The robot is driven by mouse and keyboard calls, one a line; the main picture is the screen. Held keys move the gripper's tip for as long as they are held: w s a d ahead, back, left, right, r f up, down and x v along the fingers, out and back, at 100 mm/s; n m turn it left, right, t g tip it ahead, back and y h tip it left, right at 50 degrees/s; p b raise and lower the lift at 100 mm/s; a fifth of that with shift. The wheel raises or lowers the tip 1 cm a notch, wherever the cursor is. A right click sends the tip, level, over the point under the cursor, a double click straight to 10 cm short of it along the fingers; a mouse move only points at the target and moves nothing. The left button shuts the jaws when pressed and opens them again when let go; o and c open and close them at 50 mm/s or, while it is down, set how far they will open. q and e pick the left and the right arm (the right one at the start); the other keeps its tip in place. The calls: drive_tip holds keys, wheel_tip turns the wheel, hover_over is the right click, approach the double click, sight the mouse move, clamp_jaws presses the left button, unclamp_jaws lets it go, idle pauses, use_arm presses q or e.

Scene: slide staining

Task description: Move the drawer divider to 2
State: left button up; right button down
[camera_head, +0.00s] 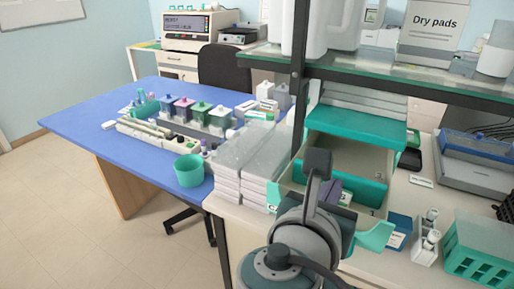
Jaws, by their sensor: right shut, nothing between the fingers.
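My right arm comes up from the bottom middle and covers the drawer's left near side. The drawer's teal front (374,238) is partly hidden by my arm. My left gripper is out of view.
A glass shelf (420,87) with a dark post (298,100) runs over the cabinet.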

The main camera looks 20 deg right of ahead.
drive_tip(key=shift+x, duration=1.1)
drive_tip(key=w+d, duration=0.3)
drive_tip(key=d, duration=0.1)
drive_tip(key=shift+w+d, duration=0.1)
drive_tip(key=shift+w, duration=0.2)
